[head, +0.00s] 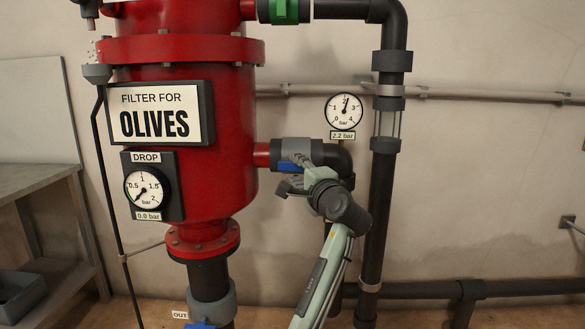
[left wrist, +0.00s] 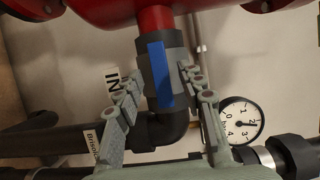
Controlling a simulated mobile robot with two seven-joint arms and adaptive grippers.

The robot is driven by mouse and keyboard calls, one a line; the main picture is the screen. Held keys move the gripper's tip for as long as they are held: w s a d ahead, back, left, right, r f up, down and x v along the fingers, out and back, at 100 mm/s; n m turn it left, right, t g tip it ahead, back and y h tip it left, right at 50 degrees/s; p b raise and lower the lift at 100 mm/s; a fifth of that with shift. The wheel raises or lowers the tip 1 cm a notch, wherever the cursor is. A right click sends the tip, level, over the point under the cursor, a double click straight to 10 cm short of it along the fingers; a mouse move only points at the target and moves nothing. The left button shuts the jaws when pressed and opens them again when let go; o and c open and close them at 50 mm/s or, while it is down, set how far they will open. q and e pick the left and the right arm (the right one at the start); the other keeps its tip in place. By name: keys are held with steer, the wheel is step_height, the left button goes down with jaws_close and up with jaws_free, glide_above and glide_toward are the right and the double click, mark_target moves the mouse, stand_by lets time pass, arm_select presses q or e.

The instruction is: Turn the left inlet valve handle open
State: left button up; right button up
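The blue inlet valve handle (head: 291,167) is on the dark valve body on the short pipe at the right side of the red filter. In the left wrist view the blue handle (left wrist: 159,74) lies lengthwise along the pipe, between the fingers. My left gripper (head: 300,176) is at this valve and partly covers it in the head view. In the left wrist view the left gripper (left wrist: 160,78) is open, one finger on each side of the handle, with visible gaps. I cannot tell how far the fingertips are from it in depth. My right gripper is in neither view.
The red filter tank (head: 185,80) stands left of the valve. A tall dark pipe (head: 379,200) is close to the right, and a pressure gauge (head: 344,111) is above. A green-handled valve (head: 284,10) is at the top. A grey bench (head: 40,180) stands at far left.

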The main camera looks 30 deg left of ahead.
arm_select(q)
steer(key=v, duration=0.8)
